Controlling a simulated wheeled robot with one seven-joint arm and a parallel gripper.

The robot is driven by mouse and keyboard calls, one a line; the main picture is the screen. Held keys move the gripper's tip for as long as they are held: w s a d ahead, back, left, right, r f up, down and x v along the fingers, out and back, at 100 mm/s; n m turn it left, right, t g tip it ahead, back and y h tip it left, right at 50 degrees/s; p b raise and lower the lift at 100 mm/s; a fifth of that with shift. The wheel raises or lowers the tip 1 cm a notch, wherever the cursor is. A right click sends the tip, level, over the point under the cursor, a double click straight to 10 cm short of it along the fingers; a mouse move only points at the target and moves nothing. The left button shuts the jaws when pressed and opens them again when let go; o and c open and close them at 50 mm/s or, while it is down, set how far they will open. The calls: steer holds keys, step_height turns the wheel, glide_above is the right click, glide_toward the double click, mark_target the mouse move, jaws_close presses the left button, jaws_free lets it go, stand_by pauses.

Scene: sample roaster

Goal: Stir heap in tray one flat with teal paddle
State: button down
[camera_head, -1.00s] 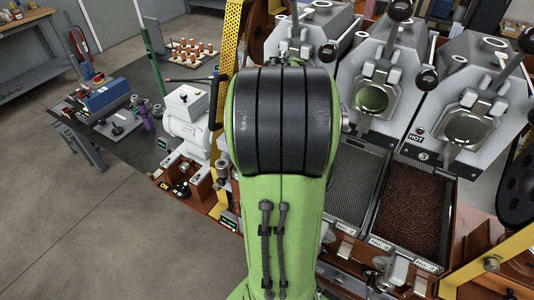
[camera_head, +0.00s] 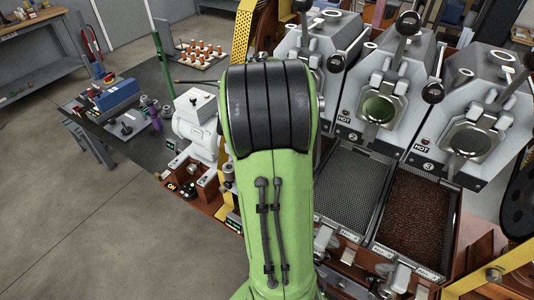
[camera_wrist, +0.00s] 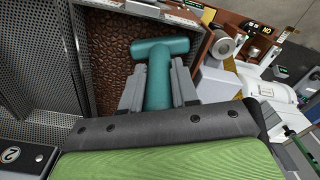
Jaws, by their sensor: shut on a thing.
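In the wrist view my gripper (camera_wrist: 158,92) is shut on the teal paddle (camera_wrist: 160,72), a T-shaped piece with its crossbar away from the fingers. The paddle is over a tray of brown beans (camera_wrist: 112,45), with beans showing mainly to its left. I cannot tell whether the paddle touches the beans, or how flat they lie. This tray borders an empty perforated tray (camera_wrist: 35,50), near a plate marked 2, so it appears to be tray one. In the head view my green arm hides the gripper, paddle and this tray.
In the head view an empty mesh tray (camera_head: 352,190) is right of my arm. Beyond it, another tray (camera_head: 417,222) holds dark beans. Roaster units marked HOT, with levers, stand behind. A white machine (camera_head: 195,125) and a dark bench lie left. Open floor is at lower left.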

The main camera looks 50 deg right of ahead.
steer(key=shift+r, duration=0.15)
step_height(320, 180, up, 6)
steer(key=p, duration=0.5)
steer(key=shift+p, duration=0.3)
steer(key=shift+a, duration=0.1)
steer(key=s+a+r, duration=0.1)
steer(key=a+r, duration=0.1)
steer(key=a, duration=0.7)
steer(key=shift+a+r, duration=0.4)
steer(key=shift+d, duration=0.1)
